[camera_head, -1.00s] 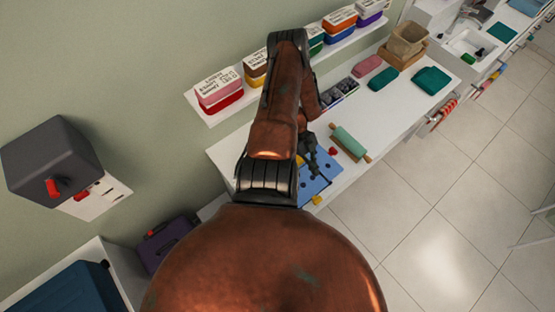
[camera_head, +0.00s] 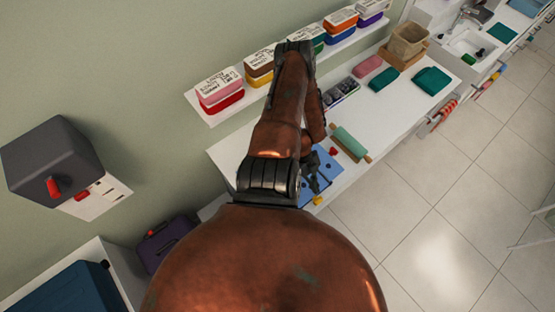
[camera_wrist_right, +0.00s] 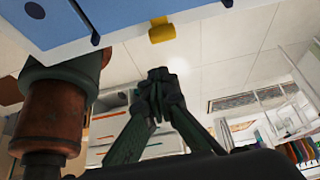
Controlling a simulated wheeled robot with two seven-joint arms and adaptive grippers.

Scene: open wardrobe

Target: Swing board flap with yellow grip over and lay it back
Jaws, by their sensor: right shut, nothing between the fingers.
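The blue board flap (camera_head: 328,168) lies on the white worktop, partly covered by my right arm. Dark round spots show on it. Its yellow grip (camera_head: 318,200) sticks out at the worktop's front edge. In the right wrist view the blue board (camera_wrist_right: 60,40) fills the upper left, with the yellow grip (camera_wrist_right: 162,31) at its edge. My right gripper (camera_head: 314,186) is over the board, close to the yellow grip. In the wrist view its fingertips (camera_wrist_right: 158,74) are together and empty, apart from the grip. My left gripper is not in view.
A green rolling pin (camera_head: 350,143) and a small red piece (camera_head: 333,151) lie beside the board. A tray of dark items (camera_head: 340,92) stands farther back. A wall shelf (camera_head: 212,118) holds several coloured boxes. The worktop (camera_head: 392,115) has free room toward the right.

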